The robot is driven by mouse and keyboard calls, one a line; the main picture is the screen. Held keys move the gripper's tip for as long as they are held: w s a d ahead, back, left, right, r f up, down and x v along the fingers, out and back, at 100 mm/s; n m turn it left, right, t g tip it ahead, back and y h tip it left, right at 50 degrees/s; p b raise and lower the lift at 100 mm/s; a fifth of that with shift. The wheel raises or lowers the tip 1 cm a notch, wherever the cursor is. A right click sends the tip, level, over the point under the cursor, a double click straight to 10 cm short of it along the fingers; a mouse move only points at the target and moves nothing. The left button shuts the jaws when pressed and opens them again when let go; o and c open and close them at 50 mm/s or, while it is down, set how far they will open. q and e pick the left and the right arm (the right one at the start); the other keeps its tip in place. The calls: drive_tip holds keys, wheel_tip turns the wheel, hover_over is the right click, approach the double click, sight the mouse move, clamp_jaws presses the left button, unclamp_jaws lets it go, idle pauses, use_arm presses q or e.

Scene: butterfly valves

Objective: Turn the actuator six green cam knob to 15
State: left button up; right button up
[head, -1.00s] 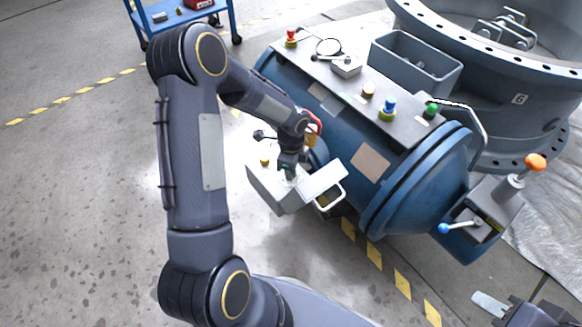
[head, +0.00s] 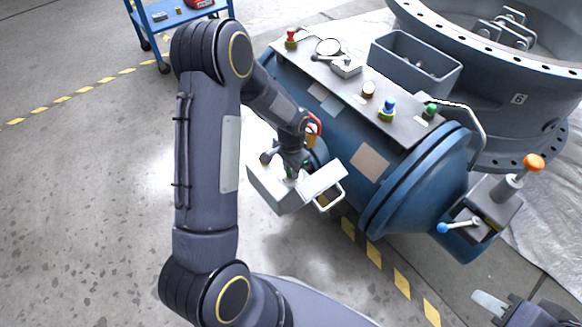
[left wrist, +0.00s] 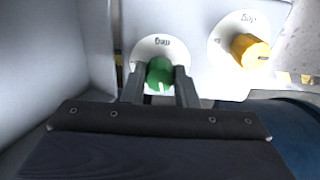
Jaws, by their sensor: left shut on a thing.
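In the left wrist view a green cam knob (left wrist: 160,76) sits on a round white dial (left wrist: 160,46) marked "deg". My left gripper (left wrist: 160,88) has one finger on each side of this knob and is shut on it. A white pointer line shows on the knob's near side; the dial's numbers are too small to read. In the head view the gripper (head: 290,172) reaches into an open grey actuator box (head: 277,188), and only a little green shows there. My right gripper (head: 490,305) is at the lower right edge, partly cut off; its jaw opening is unclear.
A yellow knob (left wrist: 250,50) on a second dial stands right of the green one. The blue tank (head: 350,135) with small coloured knobs is right of the box. A large flanged valve ring (head: 500,75) stands behind.

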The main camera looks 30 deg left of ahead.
use_arm(q)
drive_tip(key=n, duration=0.3)
drive_tip(key=shift+n+p, duration=0.3)
drive_tip(key=shift+n, duration=0.1)
drive_tip(key=n, duration=0.3)
drive_tip(key=shift+n+p, duration=0.3)
drive_tip(key=shift+p, duration=0.1)
drive_tip(key=n+p, duration=0.1)
drive_tip(key=n, duration=0.3)
drive_tip(key=shift+r, duration=0.1)
drive_tip(key=shift+n+p, duration=0.8)
drive_tip(key=shift+n, duration=0.9)
drive_tip(key=o, duration=1)
